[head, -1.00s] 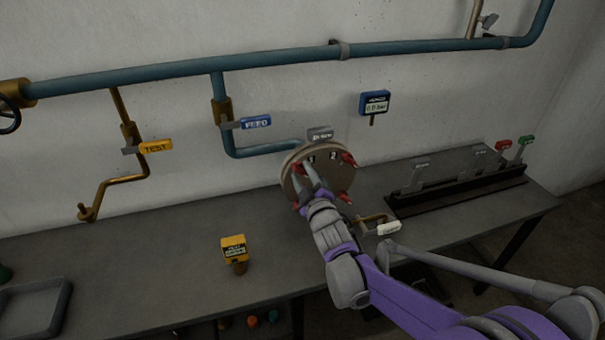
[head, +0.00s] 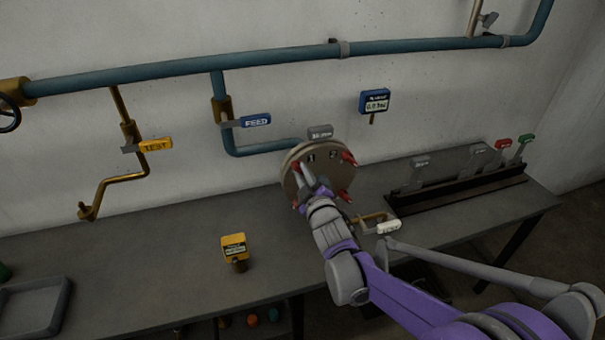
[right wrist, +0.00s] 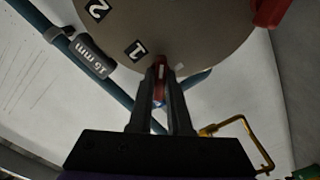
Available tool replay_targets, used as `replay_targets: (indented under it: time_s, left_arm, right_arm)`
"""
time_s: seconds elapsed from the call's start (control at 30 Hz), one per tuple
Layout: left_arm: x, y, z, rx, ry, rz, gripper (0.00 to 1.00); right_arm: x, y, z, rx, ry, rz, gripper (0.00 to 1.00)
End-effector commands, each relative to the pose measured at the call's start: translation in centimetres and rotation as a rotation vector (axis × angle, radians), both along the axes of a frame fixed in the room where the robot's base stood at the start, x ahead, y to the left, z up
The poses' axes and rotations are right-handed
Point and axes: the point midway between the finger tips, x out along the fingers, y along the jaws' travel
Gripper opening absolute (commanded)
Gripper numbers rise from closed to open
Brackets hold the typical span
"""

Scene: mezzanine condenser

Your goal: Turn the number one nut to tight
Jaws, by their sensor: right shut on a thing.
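The round tan cover plate (head: 325,178) stands at the end of the blue pipe, with red nuts around its face. Number labels 1 (head: 311,157) and 2 (head: 332,154) are near its top. My right gripper (head: 302,172) reaches the plate's left part. In the right wrist view the gripper (right wrist: 161,82) is shut on a red nut (right wrist: 160,72), the one beside label 1 (right wrist: 136,50). The fingers hide most of this nut. Another red nut (right wrist: 270,12) is at the upper right. My left gripper is not in view.
A yellow gauge (head: 235,249) stands on the grey bench (head: 190,285) left of my arm. A brass handle with a white tag (head: 388,227) is close to the right of my wrist. A lever rack (head: 455,190) is farther right.

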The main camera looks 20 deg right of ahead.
Motion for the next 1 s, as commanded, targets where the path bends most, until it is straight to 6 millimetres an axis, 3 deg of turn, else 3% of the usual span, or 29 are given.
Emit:
replay_targets:
  time_s: [0.37,1.0]
  left_arm:
    - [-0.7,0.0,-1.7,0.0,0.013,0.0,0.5]
    - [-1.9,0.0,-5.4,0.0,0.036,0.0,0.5]
  right_arm:
    - [0.0,0.0,-0.3,0.19,0.008,-0.002,0.0]
    - [0.0,0.1,-0.3,0.792,0.027,-0.001,0.0]
